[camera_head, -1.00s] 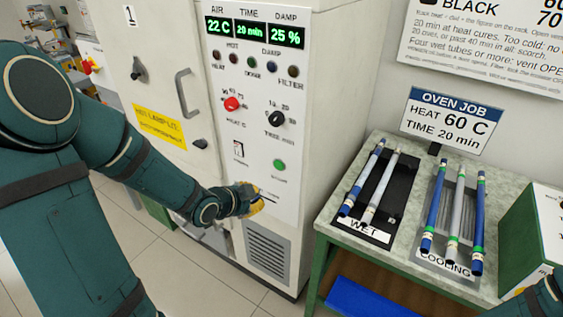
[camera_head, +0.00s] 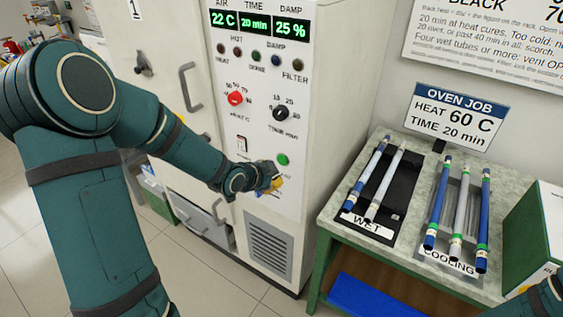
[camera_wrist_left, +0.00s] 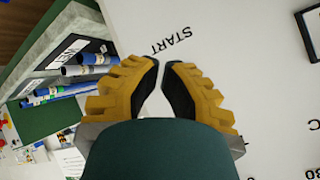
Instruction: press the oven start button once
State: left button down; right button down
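The oven (camera_head: 267,210) has a white front panel with a round green start button (camera_head: 282,160) low on its right side. My left gripper (camera_head: 275,183) is in front of the panel, just below and left of the button in the head view. I cannot tell whether it touches the panel. In the left wrist view its yellow fingers (camera_wrist_left: 162,64) are drawn together with nothing between them, and the START label (camera_wrist_left: 172,41) shows just beyond the tips. The button is hidden in that view. My right gripper is out of view.
The display (camera_head: 259,25) reads 22 C, 20 min, 25 %. A red knob (camera_head: 235,98), a black knob (camera_head: 281,114) and a switch (camera_head: 241,143) are above the gripper. A bench (camera_head: 410,142) with rods on WET and COOLING racks stands to the right.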

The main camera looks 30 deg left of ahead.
aim_at(286, 170)
pick_arm(q)
jog(key=shift+w+d, duration=0.1)
jog(key=shift+w, duration=0.7)
dwell(1.0)
jog(key=shift+w+b, duration=0.3)
jog(key=shift+w, duration=0.1)
jog(key=shift+w, duration=0.4)
dwell(0.5)
jog(key=shift+s, duration=0.8)
jog(key=s, duration=0.5)
jog(key=shift+a, duration=0.2)
dwell(0.3)
